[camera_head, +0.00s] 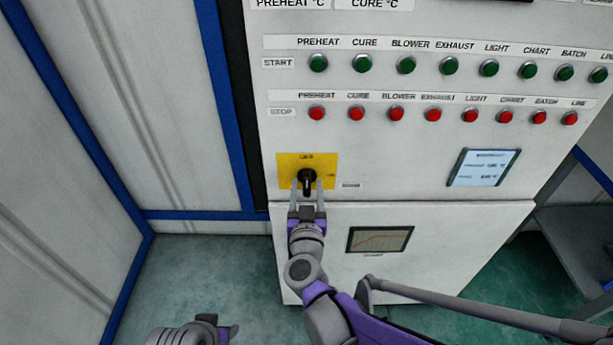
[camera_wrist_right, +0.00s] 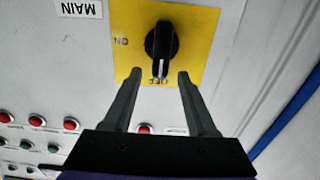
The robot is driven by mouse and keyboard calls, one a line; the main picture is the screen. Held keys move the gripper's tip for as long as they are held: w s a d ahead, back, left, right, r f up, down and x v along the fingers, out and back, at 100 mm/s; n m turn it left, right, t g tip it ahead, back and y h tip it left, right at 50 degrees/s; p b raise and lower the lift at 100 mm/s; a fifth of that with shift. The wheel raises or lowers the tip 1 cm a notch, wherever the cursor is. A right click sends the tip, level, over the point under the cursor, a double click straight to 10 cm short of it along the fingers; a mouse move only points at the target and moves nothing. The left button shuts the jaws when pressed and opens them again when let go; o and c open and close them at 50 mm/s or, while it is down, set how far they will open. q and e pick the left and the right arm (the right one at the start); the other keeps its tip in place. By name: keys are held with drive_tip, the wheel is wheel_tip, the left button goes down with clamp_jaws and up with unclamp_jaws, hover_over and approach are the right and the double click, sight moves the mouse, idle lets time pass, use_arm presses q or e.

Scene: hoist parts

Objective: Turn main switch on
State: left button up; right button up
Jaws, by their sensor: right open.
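The main switch is a black rotary knob (camera_head: 306,176) on a yellow plate (camera_head: 327,162) on the cabinet front. In the right wrist view, which sees the panel upside down, the knob (camera_wrist_right: 161,42) has its white mark toward the OFF label, and the ON label is off to one side. My right gripper (camera_head: 306,185) is open, its two fingers pointing at the plate. In the head view the fingers flank the knob; in the right wrist view the fingertips (camera_wrist_right: 160,74) are just short of it. Contact is not visible. My left gripper (camera_head: 218,330) shows only partly at the bottom edge.
A row of green start buttons (camera_head: 448,66) and a row of red stop buttons (camera_head: 433,115) lie above the switch. A small screen (camera_head: 483,167) is to the right. A chart display (camera_head: 380,239) sits lower on the cabinet. Blue-framed wall panels (camera_head: 120,110) stand left.

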sight(307, 181)
drive_tip(key=shift+w, duration=1.9)
drive_tip(key=shift+s, duration=0.1)
clamp_jaws()
